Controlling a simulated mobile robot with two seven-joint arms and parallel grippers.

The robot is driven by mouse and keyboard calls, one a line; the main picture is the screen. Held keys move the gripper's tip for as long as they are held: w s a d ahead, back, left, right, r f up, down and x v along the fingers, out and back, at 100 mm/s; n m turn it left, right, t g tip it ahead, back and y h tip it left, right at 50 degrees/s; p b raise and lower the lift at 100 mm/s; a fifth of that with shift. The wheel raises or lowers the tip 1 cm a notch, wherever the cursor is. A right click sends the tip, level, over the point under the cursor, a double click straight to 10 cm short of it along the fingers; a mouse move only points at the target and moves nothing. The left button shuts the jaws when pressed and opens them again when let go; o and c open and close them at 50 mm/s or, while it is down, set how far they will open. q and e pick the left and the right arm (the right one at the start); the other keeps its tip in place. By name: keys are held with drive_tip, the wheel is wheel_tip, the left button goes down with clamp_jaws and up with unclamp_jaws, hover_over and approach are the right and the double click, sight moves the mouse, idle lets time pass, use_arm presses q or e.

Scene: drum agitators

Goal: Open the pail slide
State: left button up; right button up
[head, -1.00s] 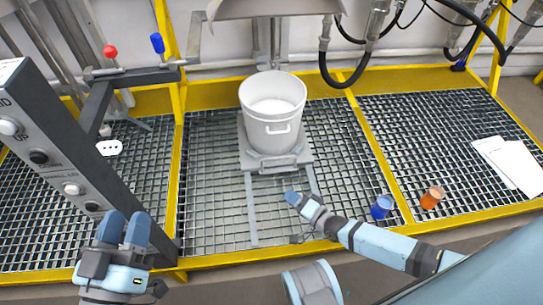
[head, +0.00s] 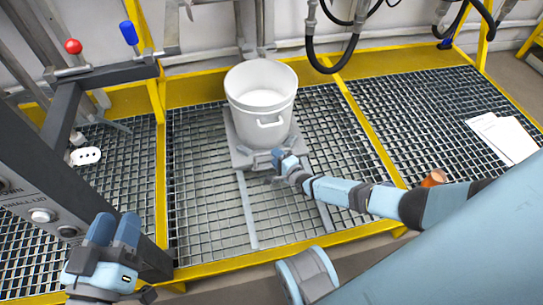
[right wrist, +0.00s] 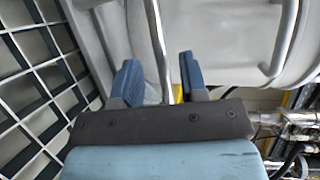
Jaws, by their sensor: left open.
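The white pail (head: 262,118) stands upright on the grey pail slide (head: 240,156), whose two rails run forward over the grating. The pail's side handle faces me and also shows in the right wrist view (right wrist: 285,42). My right gripper (head: 280,158) is at the front edge of the slide. In the right wrist view its open fingers (right wrist: 160,80) stand on either side of a thin grey bar (right wrist: 158,40), apparently the slide's handle, with gaps between. My left gripper (head: 115,220) is open and empty at lower left, away from the slide.
A grey control panel (head: 60,190) with buttons stands at the left, below red (head: 73,47) and blue (head: 129,33) knobbed levers. Yellow frame bars (head: 370,130) divide the grating. An orange cup (head: 433,178) and white papers (head: 503,137) lie right. The rails in front of the slide are clear.

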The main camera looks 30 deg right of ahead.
drive_tip(key=shift+b+x, duration=0.5)
drive_tip(key=shift+x, duration=1.3)
use_arm(q)
wheel_tip(320, 180, down, 2)
drive_tip(key=shift+d+f+g, duration=0.1)
drive_tip(key=shift+f+g, duration=0.1)
drive_tip(key=shift+g, duration=0.3)
